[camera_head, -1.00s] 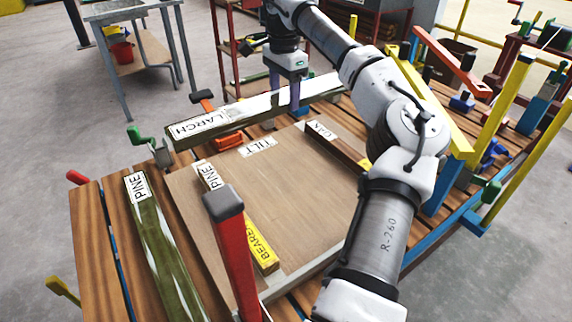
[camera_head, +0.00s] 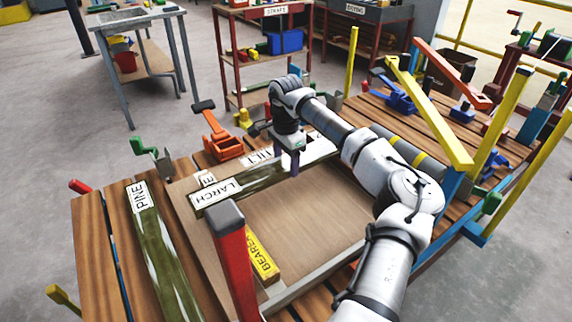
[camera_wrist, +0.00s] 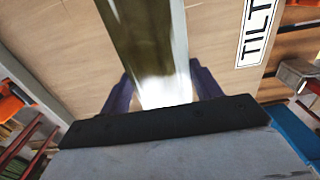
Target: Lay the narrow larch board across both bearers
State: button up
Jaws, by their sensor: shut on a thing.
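The larch board (camera_head: 252,180), greenish with a pale edge and a LARCH label, is held level over the tilt table's wooden panel (camera_head: 300,215). My gripper (camera_head: 290,165) is shut on it toward its right part. In the wrist view the board (camera_wrist: 148,45) runs between my purple fingers (camera_wrist: 160,92). The far bearer is hidden behind my arm. I cannot tell whether the board touches anything.
A green pine board (camera_head: 160,250) lies at the left of the slatted bench. A red post (camera_head: 236,262) stands in front. Orange (camera_head: 222,146) and green (camera_head: 150,153) clamps line the back edge. Yellow bars (camera_head: 430,112) rise at the right.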

aim_at(286, 162)
jog(key=shift+f, duration=0.95)
jog(key=shift+f, duration=0.15)
jog(key=o, duration=1.4)
notch_tip(286, 162, up, 12)
jog(key=shift+r+b, duration=0.15)
jog(key=shift+b, duration=0.25)
